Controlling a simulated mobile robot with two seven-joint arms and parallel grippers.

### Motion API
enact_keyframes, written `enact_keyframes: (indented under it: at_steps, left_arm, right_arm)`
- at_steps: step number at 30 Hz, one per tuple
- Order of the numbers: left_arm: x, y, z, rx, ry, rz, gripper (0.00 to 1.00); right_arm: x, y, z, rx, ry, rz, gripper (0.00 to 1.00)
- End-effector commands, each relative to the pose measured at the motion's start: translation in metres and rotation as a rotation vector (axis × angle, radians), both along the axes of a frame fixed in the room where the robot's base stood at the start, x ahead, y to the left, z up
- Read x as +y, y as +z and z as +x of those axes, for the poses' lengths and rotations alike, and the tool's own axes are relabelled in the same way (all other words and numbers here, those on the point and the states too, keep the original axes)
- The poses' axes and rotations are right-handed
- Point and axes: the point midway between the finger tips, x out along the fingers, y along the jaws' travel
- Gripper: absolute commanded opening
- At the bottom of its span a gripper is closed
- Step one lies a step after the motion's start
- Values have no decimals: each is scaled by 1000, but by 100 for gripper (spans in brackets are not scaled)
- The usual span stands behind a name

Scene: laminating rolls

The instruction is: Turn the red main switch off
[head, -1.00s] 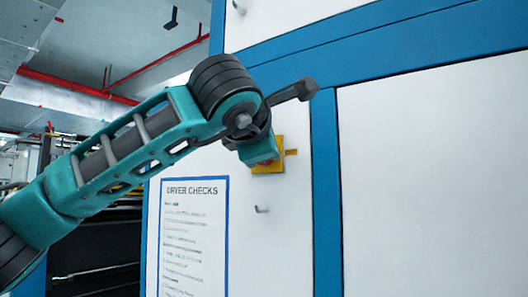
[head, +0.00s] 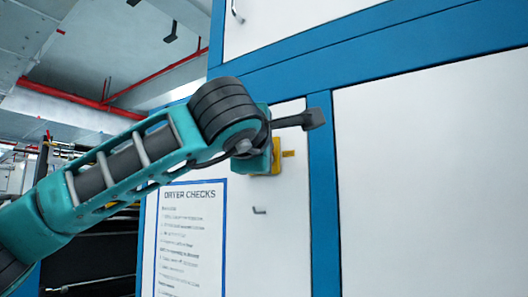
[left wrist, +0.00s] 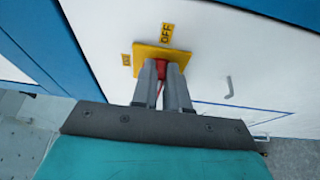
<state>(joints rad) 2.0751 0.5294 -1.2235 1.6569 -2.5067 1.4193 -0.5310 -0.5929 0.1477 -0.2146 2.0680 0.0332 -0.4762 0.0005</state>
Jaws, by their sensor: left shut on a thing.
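The red main switch (left wrist: 174,68) sits on a yellow square plate (left wrist: 160,52) on the white machine panel. In the left wrist view my left gripper (left wrist: 162,69) is shut on the red handle, with a grey finger on either side. The fingers hide most of the handle, so its exact angle is hard to tell. An OFF label (left wrist: 167,33) is above the plate in that view, and a second small yellow label (left wrist: 126,60) is to its left. In the head view my gripper and wrist cover the switch, and only the plate's edge (head: 277,156) shows. My right gripper is not in view.
A DRYER CHECKS sheet (head: 191,235) is on the panel left of and below the switch. A small metal handle (head: 259,211) sticks out below the plate. Blue frame strips (head: 322,200) border the white panels. Red pipes (head: 75,94) run behind at the left.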

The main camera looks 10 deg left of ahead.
Motion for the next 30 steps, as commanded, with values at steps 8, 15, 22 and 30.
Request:
enact_keyframes:
  at_steps: [8,15,22,30]
  left_arm:
    - [-1,0,0,0,-2,2,29]
    - [0,0,0,1,-1,1,39]
    - [-1,0,-9,0,-1,0,39]
    - [-3,-1,-63,-4,-3,2,39]
  right_arm:
    - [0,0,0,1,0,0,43]
    - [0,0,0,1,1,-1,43]
    - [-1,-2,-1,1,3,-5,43]
    - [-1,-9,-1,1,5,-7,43]
